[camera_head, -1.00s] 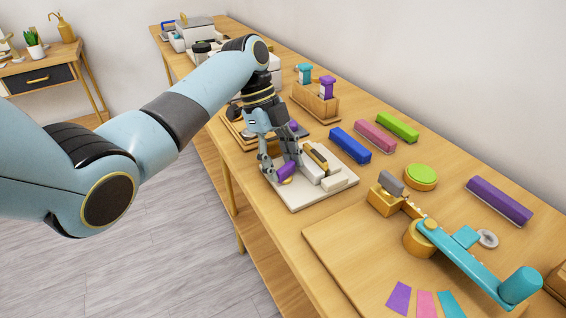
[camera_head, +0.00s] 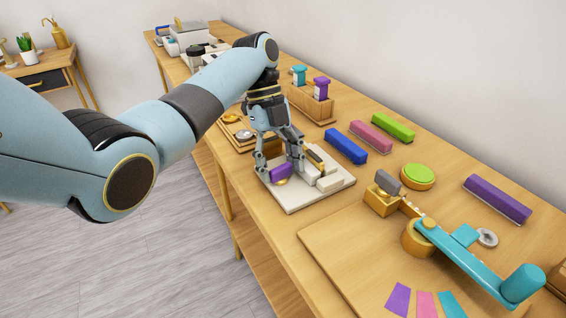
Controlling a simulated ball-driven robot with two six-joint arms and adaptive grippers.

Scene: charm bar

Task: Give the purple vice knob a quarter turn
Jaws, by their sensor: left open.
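The purple vice knob (camera_head: 281,172) is a short bar at the near-left side of a small vice on a cream base plate (camera_head: 298,204). The cream vice block (camera_head: 328,183) is beside it on the right. My left gripper (camera_head: 280,169) points down over the plate with its fingers apart. One finger is left of the knob and the other is right of it. I cannot tell whether either finger touches the knob. My right gripper is out of view.
Blue (camera_head: 346,146), pink (camera_head: 370,136) and green (camera_head: 393,127) bars lie behind the vice. A board with a turquoise lever (camera_head: 470,258) stands at the front right. A wooden holder (camera_head: 309,103) with turquoise and purple pieces stands farther back.

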